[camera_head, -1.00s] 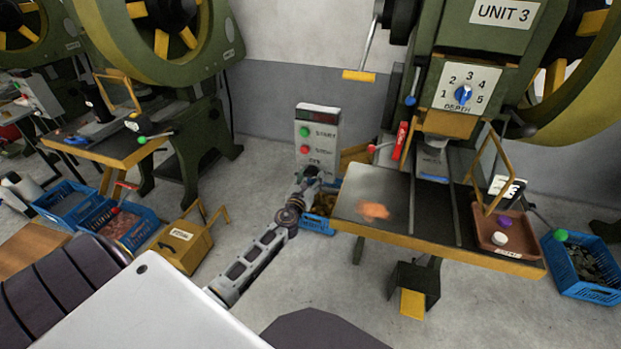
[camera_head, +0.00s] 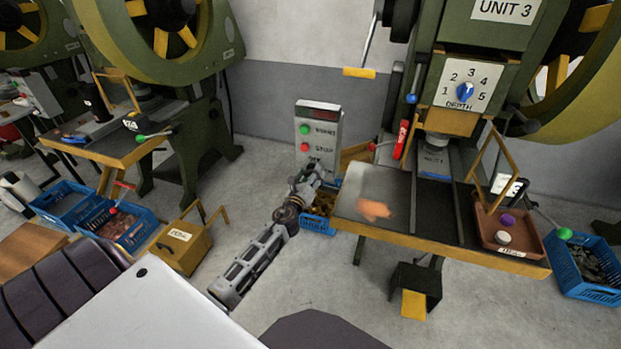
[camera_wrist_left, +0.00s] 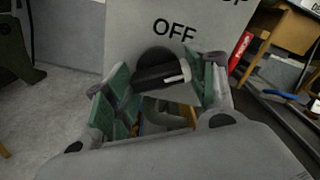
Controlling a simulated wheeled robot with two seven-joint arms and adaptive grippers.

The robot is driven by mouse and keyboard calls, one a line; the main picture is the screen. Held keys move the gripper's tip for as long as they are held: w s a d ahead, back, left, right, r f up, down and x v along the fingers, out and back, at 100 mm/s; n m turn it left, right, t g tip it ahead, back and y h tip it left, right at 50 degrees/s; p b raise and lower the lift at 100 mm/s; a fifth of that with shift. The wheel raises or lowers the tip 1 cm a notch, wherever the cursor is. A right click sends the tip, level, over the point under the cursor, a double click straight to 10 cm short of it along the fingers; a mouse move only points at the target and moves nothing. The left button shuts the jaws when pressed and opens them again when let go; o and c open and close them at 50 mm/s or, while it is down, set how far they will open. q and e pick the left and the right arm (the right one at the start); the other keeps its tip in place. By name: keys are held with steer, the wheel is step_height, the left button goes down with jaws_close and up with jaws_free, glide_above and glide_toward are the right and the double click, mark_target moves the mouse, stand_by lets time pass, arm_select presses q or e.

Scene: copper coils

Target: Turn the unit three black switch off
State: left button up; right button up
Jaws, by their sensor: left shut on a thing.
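The grey control box (camera_head: 330,135) beside the unit three press has a green and a red button above. In the head view my left gripper (camera_head: 312,172) is at the lower front of this box and hides the black switch. In the left wrist view the black switch (camera_wrist_left: 158,76) is a round knob with a bar handle and a white mark at its right end. The OFF label (camera_wrist_left: 174,32) is just above it. The fingers of my left gripper (camera_wrist_left: 165,88) are on both sides of the handle, shut on it. My right gripper is out of view.
The UNIT 3 press (camera_head: 475,45) with its metal table (camera_head: 420,205) stands right of the box. A blue crate (camera_head: 318,225) is on the floor below the box. A yellow pedal box (camera_head: 180,246) stands to the left. Open floor lies in front.

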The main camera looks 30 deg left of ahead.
arm_select(q)
steer(key=shift+n+b, duration=0.3)
steer(key=shift+n, duration=5.7)
steer(key=o, duration=1)
steer(key=shift+a, duration=0.1)
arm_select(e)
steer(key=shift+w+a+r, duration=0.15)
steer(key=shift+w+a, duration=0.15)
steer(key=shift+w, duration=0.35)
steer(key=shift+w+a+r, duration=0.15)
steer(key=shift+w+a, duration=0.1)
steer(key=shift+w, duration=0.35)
arm_select(q)
steer(key=shift+v, duration=6.05)
